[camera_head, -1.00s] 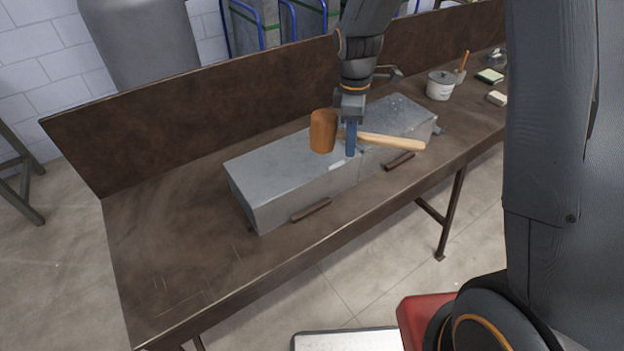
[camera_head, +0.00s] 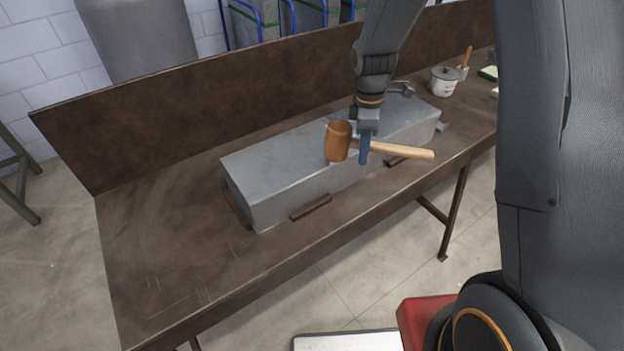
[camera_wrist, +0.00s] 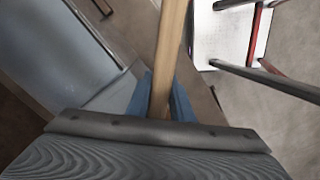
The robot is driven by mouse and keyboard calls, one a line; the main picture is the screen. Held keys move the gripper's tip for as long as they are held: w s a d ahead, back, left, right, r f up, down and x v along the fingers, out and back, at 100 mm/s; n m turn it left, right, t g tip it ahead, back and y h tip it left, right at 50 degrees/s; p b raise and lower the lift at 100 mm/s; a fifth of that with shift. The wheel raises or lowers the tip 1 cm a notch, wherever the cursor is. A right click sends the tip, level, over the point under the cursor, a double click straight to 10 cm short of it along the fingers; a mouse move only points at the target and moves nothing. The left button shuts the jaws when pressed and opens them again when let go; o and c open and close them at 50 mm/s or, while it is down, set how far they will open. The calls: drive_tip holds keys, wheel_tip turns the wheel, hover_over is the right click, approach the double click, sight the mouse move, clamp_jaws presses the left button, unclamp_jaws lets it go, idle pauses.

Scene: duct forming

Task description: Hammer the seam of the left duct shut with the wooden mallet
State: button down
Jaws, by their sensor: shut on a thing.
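The wooden mallet (camera_head: 338,141) has an orange-brown head and a pale handle (camera_head: 400,150). My gripper (camera_head: 365,152) is shut on the handle close to the head; the handle also shows between the blue fingers in the wrist view (camera_wrist: 160,95). The mallet's head is at the left and the handle points right. The left duct (camera_head: 270,180) is a grey sheet-metal box lying on the bench. The mallet appears over its right front part; I cannot tell the height above it. A second grey duct (camera_head: 415,115) lies to the right, partly hidden behind my arm and the mallet.
The brown bench (camera_head: 160,240) has a raised back wall (camera_head: 180,115). Brown strips (camera_head: 311,208) lie along the duct's front. A metal hammer (camera_head: 402,88) lies at the back right. A white pot (camera_head: 445,80) stands farther right. The bench's left end is clear.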

wheel_tip(320, 180, up, 7)
drive_tip(key=p, duration=0.4)
drive_tip(key=shift+r, duration=0.2)
